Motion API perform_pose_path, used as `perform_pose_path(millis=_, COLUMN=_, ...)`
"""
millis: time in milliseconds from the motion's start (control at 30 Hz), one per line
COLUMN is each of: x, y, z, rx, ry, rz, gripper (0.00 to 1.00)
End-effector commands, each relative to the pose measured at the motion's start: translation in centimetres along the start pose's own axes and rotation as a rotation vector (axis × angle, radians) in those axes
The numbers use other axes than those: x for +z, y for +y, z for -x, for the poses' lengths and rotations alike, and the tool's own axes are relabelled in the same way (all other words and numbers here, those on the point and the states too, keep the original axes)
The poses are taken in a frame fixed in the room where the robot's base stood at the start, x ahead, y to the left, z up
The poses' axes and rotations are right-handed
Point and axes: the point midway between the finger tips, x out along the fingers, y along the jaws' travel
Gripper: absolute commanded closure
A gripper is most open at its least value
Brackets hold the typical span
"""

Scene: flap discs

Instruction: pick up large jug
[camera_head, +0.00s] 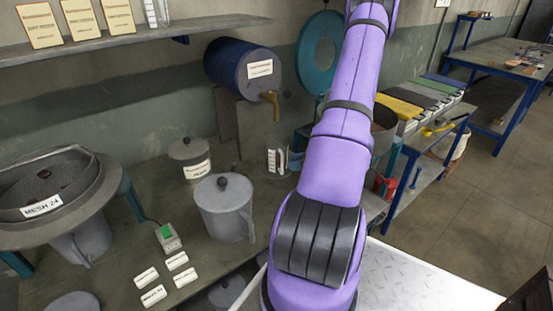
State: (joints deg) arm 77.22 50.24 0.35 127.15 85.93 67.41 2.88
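A large grey jug (225,210) with a round lid, a dark knob and a handle on its right side stands upright on the grey bench. A smaller grey lidded pot (190,160) with a white label stands behind it to the left. My purple arm rises just right of the jug, apart from it in the picture, and leaves through the top edge. My gripper is out of view, so its state does not show.
A sieve labelled MESH 24 (60,185) stands on the left. A blue drum (242,68) with a yellow tap is behind the jug. A green-buttoned box (168,238) and several small white labelled pieces lie on the bench. A clear measuring vessel (277,158) stands near my arm.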

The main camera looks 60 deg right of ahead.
Motion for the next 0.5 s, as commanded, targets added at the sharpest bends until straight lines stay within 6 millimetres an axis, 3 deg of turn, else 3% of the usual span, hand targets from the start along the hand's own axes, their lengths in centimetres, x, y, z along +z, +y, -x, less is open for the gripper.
perform_pose_path(millis=333, x=-0.1, y=0.3, z=-4.1, rx=0.003, ry=-0.001, rz=0.001, gripper=0.75)
perform_pose_path(millis=500, x=0.0, y=0.3, z=-5.2, rx=0.001, ry=0.0, rz=0.002, gripper=0.75)
